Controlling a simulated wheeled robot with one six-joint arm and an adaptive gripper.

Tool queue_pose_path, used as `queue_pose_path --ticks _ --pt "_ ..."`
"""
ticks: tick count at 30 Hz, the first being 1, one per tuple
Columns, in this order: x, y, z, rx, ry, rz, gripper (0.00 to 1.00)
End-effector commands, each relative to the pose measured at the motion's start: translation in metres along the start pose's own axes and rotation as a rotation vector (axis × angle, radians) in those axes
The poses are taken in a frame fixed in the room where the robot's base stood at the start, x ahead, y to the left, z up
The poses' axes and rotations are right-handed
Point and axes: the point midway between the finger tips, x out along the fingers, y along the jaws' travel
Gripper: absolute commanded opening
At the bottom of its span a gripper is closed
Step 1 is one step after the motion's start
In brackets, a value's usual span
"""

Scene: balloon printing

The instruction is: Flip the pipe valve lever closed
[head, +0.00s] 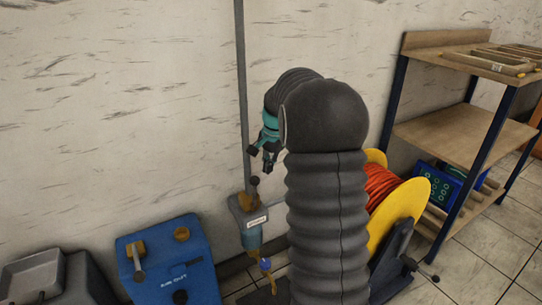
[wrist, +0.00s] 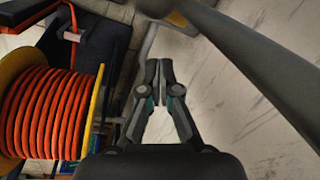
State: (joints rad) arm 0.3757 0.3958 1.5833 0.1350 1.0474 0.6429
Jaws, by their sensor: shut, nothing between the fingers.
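A thin grey vertical pipe (head: 242,90) runs down the wall to a blue-grey fitting (head: 250,232) with a white label. A brass part (head: 246,201) sits on top of the fitting, and a short dark lever-like piece with a rounded end (head: 254,182) stands up beside it. A small blue handle (head: 265,264) shows on brass lower down. My gripper (head: 268,164) is just above and right of the dark piece, apart from it in the picture. In the wrist view my gripper (wrist: 160,72) has its fingertips together, with nothing between them. The pipe (wrist: 255,65) crosses the upper right there.
A yellow reel of orange hose (head: 405,205) stands right of my arm; it is at the left in the wrist view (wrist: 45,110). A blue machine (head: 168,262) stands left of the fitting. A wooden shelf (head: 455,140) is at the right. My arm hides part of the middle.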

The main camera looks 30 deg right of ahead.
Motion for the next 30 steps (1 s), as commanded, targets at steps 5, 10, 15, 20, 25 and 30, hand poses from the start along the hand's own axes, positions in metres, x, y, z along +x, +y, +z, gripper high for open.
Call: queue_pose_path --ticks 5,10,15,20,25,30 --pt "0.013 -0.001 0.013 -0.004 0.001 -0.001 0.00" --pt "0.007 -0.001 0.030 -0.003 0.001 0.000 0.00" --pt "0.005 0.000 0.037 -0.001 0.000 0.000 0.00" --pt "0.004 0.000 0.038 0.000 0.000 0.000 0.00" --pt "0.004 0.001 0.036 0.000 0.000 0.000 0.00" --pt "0.004 -0.001 0.039 -0.001 0.000 0.000 0.00"
